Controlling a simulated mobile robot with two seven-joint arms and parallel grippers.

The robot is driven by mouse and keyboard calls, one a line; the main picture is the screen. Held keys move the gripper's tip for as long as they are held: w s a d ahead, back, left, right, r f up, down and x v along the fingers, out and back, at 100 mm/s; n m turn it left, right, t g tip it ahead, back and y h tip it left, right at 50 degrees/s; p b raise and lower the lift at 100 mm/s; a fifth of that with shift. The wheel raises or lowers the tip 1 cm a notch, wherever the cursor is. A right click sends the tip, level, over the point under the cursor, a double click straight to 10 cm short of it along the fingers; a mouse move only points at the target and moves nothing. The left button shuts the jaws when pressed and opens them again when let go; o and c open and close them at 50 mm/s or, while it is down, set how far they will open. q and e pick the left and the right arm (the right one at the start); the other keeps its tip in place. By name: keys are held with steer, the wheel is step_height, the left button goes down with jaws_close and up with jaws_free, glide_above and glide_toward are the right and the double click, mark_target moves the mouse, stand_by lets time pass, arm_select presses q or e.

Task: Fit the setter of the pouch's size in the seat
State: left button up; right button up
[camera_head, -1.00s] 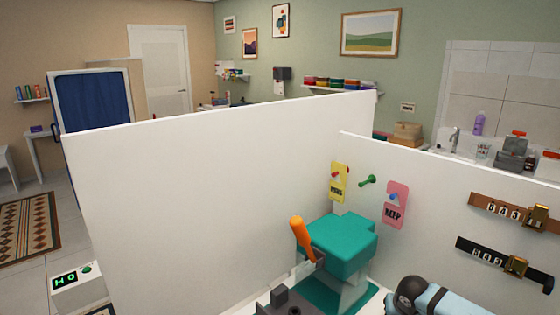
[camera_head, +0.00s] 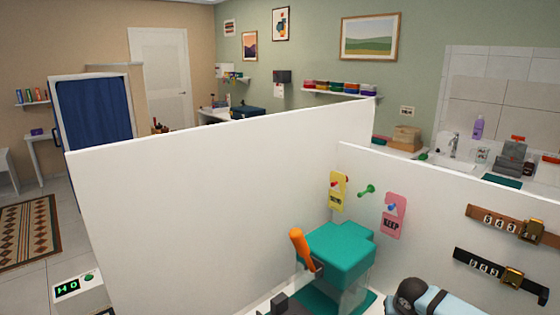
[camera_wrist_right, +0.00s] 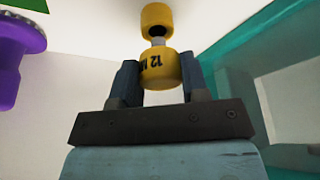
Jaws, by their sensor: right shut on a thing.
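In the right wrist view my right gripper (camera_wrist_right: 154,85) is shut on a yellow setter (camera_wrist_right: 158,68) with a narrow metal neck and dark marking that starts with 12. A teal press (camera_head: 338,250) with an orange lever (camera_head: 301,248) stands in the corner of the white panels in the head view. Teal surfaces (camera_wrist_right: 240,75) show close on the right of the wrist view. A purple flanged piece (camera_wrist_right: 15,50) is at its left edge. The seat and the pouch cannot be made out. My left gripper is not in view.
White panels (camera_head: 220,200) stand behind and left of the press. A yellow tag (camera_head: 338,190), a green peg (camera_head: 366,191) and a pink KEEP tag (camera_head: 393,216) are on the right panel. A dark grey part (camera_head: 283,305) is cut off below.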

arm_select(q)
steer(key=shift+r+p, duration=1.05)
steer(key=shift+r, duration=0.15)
arm_select(e)
steer(key=shift+r, duration=1.15)
